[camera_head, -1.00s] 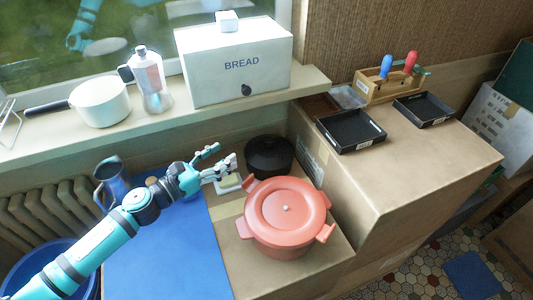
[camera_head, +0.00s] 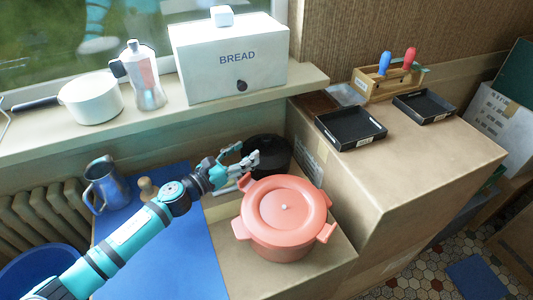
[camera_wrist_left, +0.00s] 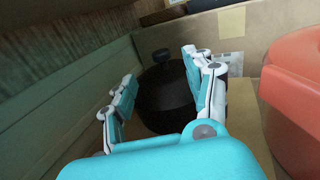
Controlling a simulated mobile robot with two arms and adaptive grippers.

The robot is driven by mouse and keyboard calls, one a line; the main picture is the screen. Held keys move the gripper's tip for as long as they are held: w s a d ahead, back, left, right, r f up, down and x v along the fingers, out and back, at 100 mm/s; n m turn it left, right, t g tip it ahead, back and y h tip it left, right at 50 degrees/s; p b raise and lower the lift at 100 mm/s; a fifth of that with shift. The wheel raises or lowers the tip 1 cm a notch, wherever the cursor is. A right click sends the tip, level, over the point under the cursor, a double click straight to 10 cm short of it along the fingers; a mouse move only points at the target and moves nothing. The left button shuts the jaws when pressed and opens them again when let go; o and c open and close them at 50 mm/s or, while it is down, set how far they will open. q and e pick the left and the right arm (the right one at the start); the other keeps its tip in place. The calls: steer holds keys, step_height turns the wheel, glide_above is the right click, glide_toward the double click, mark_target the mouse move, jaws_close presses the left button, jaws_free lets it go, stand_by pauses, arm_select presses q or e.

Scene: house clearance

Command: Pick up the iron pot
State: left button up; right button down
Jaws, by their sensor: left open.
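The iron pot (camera_head: 270,150) is black with a lid and a knob. It stands on a cardboard surface in the corner behind the red pot, against the wall side. My left gripper (camera_head: 242,162) is open beside it, at its left front, and partly covers it in the head view. In the left wrist view the iron pot (camera_wrist_left: 166,92) lies ahead between the two spread fingers (camera_wrist_left: 160,85). I cannot tell whether a finger touches it. My right gripper is not in view.
A red lidded pot (camera_head: 284,222) stands close in front of the iron pot. A tall cardboard box (camera_head: 400,165) rises to the right, with black trays (camera_head: 351,128) on it. The window sill (camera_head: 190,118) overhangs behind. A blue mat (camera_head: 165,255) and a metal jug (camera_head: 107,185) are at left.

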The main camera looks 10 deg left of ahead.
mark_target(263, 139)
arm_select(q)
steer(key=x, duration=0.3)
steer(key=shift+w+d, duration=0.2)
steer(key=shift+p+x, duration=0.75)
steer(key=shift+x, duration=1.9)
steer(key=shift+r, duration=0.25)
steer(key=shift+c, duration=0.3)
jaws_close()
steer(key=shift+r, duration=0.15)
